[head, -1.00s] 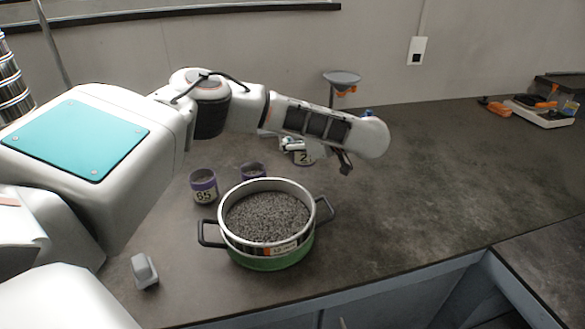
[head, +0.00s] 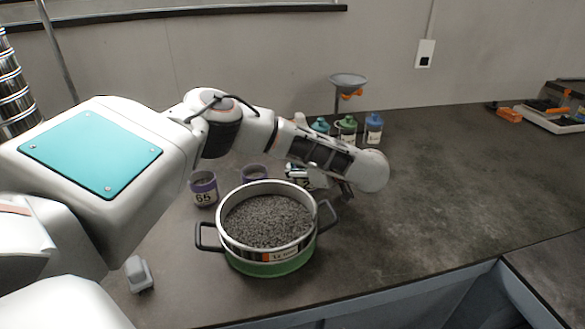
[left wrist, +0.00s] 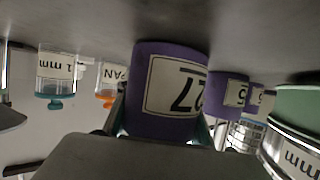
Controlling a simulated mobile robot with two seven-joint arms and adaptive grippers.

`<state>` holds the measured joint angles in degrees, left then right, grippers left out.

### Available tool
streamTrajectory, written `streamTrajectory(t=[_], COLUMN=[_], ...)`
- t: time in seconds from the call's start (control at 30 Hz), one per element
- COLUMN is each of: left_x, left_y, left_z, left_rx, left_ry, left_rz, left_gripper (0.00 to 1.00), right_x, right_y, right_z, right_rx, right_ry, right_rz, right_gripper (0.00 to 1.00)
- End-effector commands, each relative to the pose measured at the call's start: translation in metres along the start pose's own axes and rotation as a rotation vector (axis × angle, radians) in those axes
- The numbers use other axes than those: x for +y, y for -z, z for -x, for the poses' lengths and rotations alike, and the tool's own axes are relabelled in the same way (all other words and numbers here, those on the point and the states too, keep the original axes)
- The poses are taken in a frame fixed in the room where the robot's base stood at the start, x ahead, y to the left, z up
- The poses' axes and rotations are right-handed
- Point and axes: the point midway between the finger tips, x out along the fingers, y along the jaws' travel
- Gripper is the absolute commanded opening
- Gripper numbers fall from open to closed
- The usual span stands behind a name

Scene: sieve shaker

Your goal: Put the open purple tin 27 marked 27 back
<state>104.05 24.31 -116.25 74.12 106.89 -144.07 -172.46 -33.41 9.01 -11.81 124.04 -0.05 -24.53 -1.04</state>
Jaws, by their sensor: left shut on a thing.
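The purple tin 27 (left wrist: 165,92) fills the middle of the left wrist view, its label upside down. My left gripper (left wrist: 160,125) is shut on it. In the head view the tin (head: 299,183) is mostly hidden by my left gripper (head: 325,183) and forearm, just behind and right of the sieve pot. The tin's base is at or very near the counter; I cannot tell whether it touches. Its open top and contents are hidden. My right gripper is in neither view.
A green pot with black handles (head: 270,268) holds a sieve of grey grains (head: 267,220). Purple tin 65 (head: 204,190) and another purple tin (head: 254,172) stand behind it. Bottles (head: 346,130) and a funnel stand (head: 348,82) are at the back.

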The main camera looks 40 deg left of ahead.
Motion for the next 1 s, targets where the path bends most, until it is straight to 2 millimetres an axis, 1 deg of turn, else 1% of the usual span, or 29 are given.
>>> streamTrajectory(t=[0.03,0.07,0.1,0.17,0.47,0.57,0.67,0.77,0.87,1.0], left_x=[0.0,0.0,0.0,0.0,0.0,0.0,0.0,0.001,0.001,0.001], left_y=[-0.002,-0.002,-0.002,-0.002,-0.002,0.002,0.005,0.009,0.01,0.008], left_z=[-0.001,-0.001,-0.001,-0.001,-0.001,0.001,0.014,0.033,0.055,0.083], left_rx=[0.0,0.0,0.0,0.0,0.0,0.0,0.001,0.001,0.002,0.002], left_ry=[0.001,0.001,0.001,0.001,0.001,0.0,-0.003,-0.006,-0.007,-0.005], left_rz=[-0.001,-0.001,-0.001,-0.001,-0.001,0.001,0.003,0.006,0.006,0.005], left_gripper=[0.0,0.3,0.41,0.55,0.55,0.55,0.55,0.55,0.55,0.55], right_x=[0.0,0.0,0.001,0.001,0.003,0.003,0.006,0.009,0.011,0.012], right_y=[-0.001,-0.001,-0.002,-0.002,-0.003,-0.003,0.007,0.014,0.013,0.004], right_z=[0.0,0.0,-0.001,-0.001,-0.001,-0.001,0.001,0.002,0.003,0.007], right_rx=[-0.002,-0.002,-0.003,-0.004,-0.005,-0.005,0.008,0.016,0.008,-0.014], right_ry=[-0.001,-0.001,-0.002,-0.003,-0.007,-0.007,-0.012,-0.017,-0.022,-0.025], right_rz=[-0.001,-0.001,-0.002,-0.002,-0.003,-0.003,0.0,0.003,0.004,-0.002], right_gripper=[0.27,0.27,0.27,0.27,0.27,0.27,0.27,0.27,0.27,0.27])
